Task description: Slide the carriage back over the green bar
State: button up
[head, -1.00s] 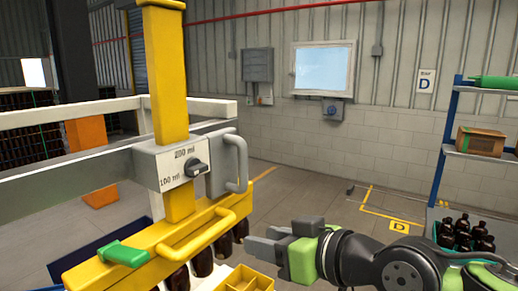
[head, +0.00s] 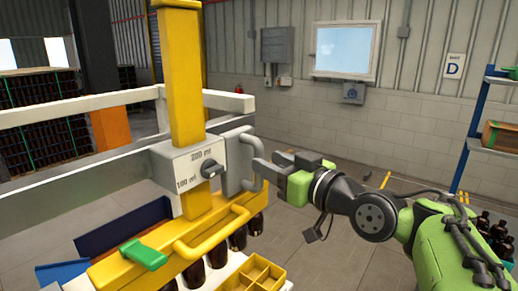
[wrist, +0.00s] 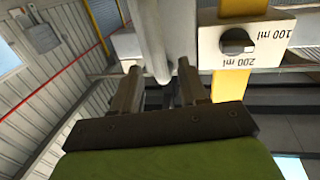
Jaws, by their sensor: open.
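A green bar (head: 145,256) lies across the yellow beam, below and left of the carriage. My gripper (head: 262,170) is open at the handle. In the wrist view, my gripper (wrist: 160,75) has the handle (wrist: 153,40) between its two fingers; whether they touch it cannot be told. The carriage's marked face (wrist: 250,42) shows at upper right.
The yellow beam (head: 113,270) carries a yellow hoop handle (head: 215,237), with several amber bottles (head: 238,238) beneath. A yellow divided tray (head: 255,276) stands at bottom centre. A blue shelf rack (head: 470,135) stands at right.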

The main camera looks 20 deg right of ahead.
aim_at(259, 153)
jog(key=p+x, duration=0.1)
jog(key=x, duration=0.3)
jog(key=shift+w, duration=0.3)
grip_shut()
